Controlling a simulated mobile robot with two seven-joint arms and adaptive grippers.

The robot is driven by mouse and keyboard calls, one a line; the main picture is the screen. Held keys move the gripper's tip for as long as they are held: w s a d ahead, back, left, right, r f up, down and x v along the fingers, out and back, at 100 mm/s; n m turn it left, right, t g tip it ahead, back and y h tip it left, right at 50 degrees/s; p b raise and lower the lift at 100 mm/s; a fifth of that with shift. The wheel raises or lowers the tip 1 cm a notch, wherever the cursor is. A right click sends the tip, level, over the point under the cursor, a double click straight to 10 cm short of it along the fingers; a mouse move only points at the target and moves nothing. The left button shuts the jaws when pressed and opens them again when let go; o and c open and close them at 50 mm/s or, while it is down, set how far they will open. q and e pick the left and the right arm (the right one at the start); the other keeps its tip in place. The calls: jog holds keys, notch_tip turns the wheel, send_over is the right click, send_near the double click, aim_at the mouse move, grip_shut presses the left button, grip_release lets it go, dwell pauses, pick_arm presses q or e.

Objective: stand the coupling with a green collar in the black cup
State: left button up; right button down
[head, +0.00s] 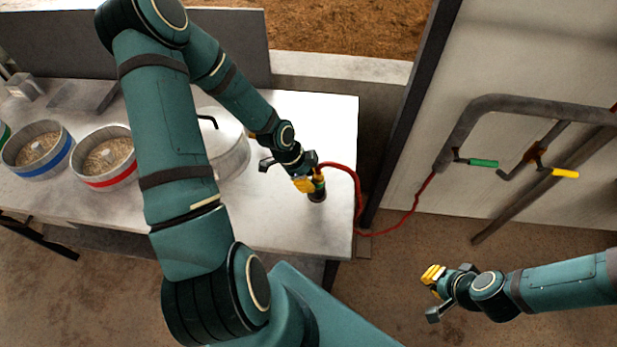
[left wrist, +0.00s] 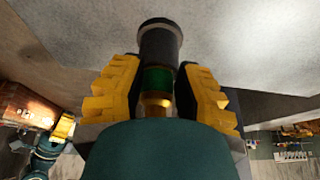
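In the head view, my left gripper (head: 310,184) is over the front right part of the white table, at the coupling with a green collar (left wrist: 157,80). The left wrist view shows the collar between the yellow fingers, which look closed against its sides, with a brass part (left wrist: 156,103) nearer the camera. The black cup (head: 317,195) is just beyond the fingertips on the table; it also shows in the left wrist view (left wrist: 160,45), in line with the coupling. How deep the coupling sits is hidden. My right gripper (head: 433,276) is empty over the floor; its finger gap is unclear.
A red hose (head: 358,196) runs from the coupling off the table's right edge to a wall pipe (head: 505,104) with green and yellow handles. A lidded pot (head: 228,150) and grain-filled pans with red (head: 112,181) and blue (head: 45,171) bands stand left.

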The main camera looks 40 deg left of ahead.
pick_arm(q)
jog(key=shift+o, duration=0.4)
jog(key=shift+a+r, duration=0.1)
jog(key=shift+r, duration=0.05)
jog(key=v, duration=1.1)
jog(key=shift+r, duration=0.35)
